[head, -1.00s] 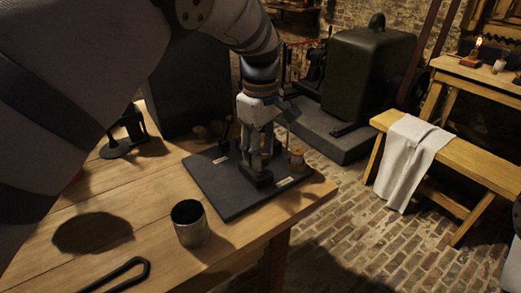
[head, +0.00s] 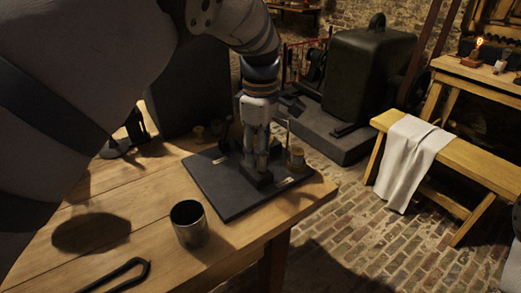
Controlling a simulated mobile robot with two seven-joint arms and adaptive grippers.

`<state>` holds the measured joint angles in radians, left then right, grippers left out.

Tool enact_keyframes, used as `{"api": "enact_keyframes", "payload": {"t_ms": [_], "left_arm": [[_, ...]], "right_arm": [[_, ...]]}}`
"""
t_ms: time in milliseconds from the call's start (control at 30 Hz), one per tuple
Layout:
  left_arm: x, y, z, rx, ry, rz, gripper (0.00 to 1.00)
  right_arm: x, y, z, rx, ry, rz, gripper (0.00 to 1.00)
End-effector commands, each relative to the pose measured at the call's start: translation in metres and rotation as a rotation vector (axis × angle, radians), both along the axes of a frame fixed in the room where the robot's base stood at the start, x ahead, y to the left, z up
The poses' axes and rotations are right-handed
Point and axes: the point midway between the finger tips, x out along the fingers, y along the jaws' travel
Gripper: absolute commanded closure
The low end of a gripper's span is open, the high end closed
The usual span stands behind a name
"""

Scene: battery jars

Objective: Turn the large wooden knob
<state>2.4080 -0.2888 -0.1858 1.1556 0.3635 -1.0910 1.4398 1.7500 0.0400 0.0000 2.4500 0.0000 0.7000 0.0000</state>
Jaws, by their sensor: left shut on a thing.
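My left gripper (head: 257,160) points straight down over the dark board (head: 222,198) on the wooden table. Its fingers are shut on what seems to be the large wooden knob, which they almost wholly hide. A dark block (head: 259,180) shows at the foot of the fingers. A smaller wooden cylinder (head: 296,158) stands on the board just right of the gripper, apart from it, beside a thin upright rod. My right gripper is not in view.
A metal cup (head: 189,224) stands in front of the board. A black bent bar (head: 120,274) lies at the table's front. Small wooden pieces (head: 198,133) stand behind the board. A dark box (head: 190,90) rises at the back. The table's right edge is close to the board.

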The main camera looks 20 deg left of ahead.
Motion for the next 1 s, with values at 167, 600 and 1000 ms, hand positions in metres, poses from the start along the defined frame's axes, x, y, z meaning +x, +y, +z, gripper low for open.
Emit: {"api": "enact_keyframes", "payload": {"t_ms": [167,600,1000], "left_arm": [[-0.001,0.0,-0.002,-0.001,0.005,-0.001,0.6],[0.0,0.0,0.008,0.0,-0.001,-0.001,0.44],[0.001,0.0,0.104,0.0,-0.001,-0.002,0.44]], "right_arm": [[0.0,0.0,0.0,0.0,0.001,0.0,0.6],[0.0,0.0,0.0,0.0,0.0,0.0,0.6],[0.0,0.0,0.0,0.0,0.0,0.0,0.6]]}}
